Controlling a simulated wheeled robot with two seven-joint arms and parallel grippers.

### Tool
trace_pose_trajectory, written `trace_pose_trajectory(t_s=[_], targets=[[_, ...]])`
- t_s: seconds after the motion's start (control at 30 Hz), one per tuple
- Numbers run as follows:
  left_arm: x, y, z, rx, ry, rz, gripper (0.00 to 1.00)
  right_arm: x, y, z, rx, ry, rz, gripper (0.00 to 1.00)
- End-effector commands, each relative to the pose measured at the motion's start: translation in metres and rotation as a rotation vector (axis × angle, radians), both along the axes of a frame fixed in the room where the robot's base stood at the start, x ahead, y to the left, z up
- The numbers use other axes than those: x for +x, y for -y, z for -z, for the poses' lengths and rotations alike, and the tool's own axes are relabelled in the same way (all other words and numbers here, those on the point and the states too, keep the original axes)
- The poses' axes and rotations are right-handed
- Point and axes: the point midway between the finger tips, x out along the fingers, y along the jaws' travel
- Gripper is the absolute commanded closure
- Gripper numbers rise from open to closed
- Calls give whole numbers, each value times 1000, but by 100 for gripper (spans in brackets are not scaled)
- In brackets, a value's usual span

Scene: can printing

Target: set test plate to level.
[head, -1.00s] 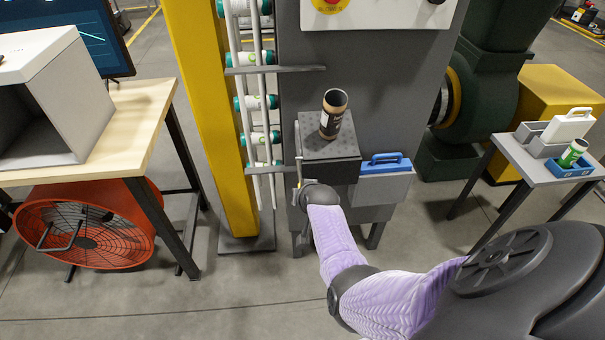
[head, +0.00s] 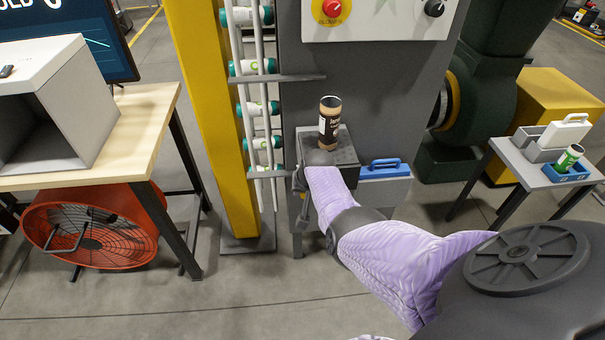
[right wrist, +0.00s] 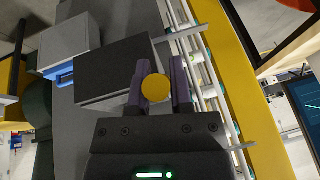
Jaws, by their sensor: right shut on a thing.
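The test plate (head: 345,148) is the dark dotted top of a block on the front of the grey machine, and it looks about level. In the right wrist view, my right gripper (right wrist: 158,85) is shut on a yellow round knob (right wrist: 156,88), beside the dark block (right wrist: 115,72). My left gripper is not in view.
A rack of white and green cans (head: 262,108) and a yellow post (head: 205,110) stand left of the plate. A control panel (head: 375,18) is above. A wooden table (head: 145,120) is at left.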

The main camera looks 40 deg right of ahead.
Motion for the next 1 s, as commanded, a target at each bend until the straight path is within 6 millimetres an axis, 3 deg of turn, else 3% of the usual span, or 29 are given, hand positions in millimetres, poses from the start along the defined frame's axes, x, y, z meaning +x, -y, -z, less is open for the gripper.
trace_pose_trajectory(t_s=[0.53,0.57,0.7,0.73,1.0], targets=[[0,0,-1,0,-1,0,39,5,4,-8,-2,7,6,100],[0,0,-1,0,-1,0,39,5,4,-9,-2,8,6,72],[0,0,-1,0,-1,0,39,4,3,-7,-1,5,4,42],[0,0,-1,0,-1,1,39,4,3,-7,1,3,4,39],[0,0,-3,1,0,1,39,2,2,-6,4,-3,2,39]])
